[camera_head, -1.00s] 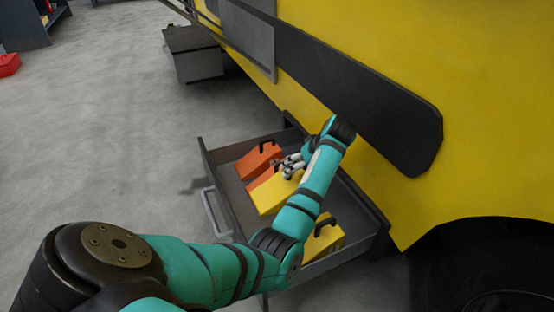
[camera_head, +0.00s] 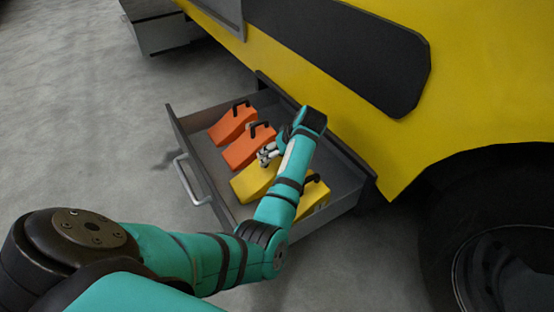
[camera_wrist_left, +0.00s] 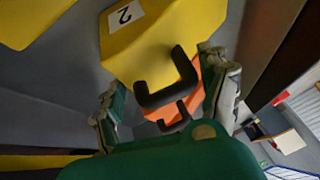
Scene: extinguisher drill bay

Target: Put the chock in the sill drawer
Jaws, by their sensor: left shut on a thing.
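The sill drawer (camera_head: 345,182) is pulled out below the yellow vehicle side. My left gripper (camera_head: 268,154) is shut on a yellow chock (camera_head: 252,183), inside the drawer's outline. In the left wrist view the fingers (camera_wrist_left: 166,98) are either side of the black handle of this yellow chock (camera_wrist_left: 138,48), marked "2". I cannot tell whether the chock rests on the drawer floor. Two orange chocks (camera_head: 232,126) (camera_head: 246,154) with black handles lie beside it. Another yellow chock (camera_head: 316,194) is partly hidden behind my left arm. My right gripper is not in view.
The drawer's front has a grey bar handle (camera_head: 186,180). A wheel (camera_head: 495,240) stands to the right of the drawer. A dark grey box (camera_head: 158,32) is at the top left. The concrete floor to the left is clear.

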